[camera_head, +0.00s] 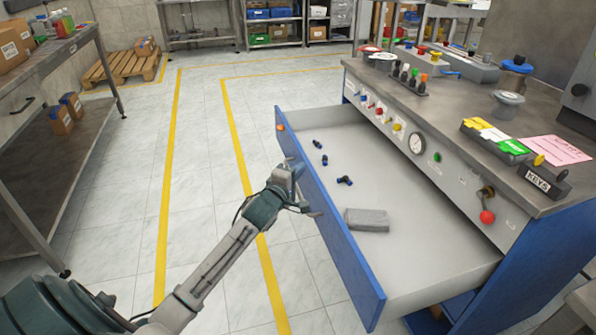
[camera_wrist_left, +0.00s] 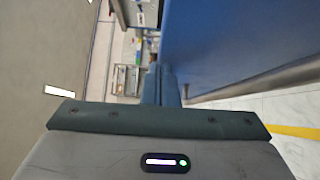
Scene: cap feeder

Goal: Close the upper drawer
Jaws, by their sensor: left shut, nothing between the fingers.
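The upper drawer (camera_head: 338,240) is pulled far out of the workbench, with a blue front and a pale interior. Several small dark blue parts and a grey block (camera_head: 367,220) lie inside it. My left gripper (camera_head: 302,188) is at the outer side of the drawer front, near the middle of its length. Its fingers are shut and empty; they also show in the left wrist view (camera_wrist_left: 160,85), beside a large blue panel with a grey bar along its edge. I cannot tell whether the fingers touch the drawer front. My right gripper is out of view.
The workbench top (camera_head: 455,110) carries knobs, labelled blocks and a pink sheet (camera_head: 555,149). Its panel has a gauge (camera_head: 416,144) and a red ball knob (camera_head: 487,217) above the drawer. A metal table (camera_head: 60,150) stands at the left. The tiled floor between is clear.

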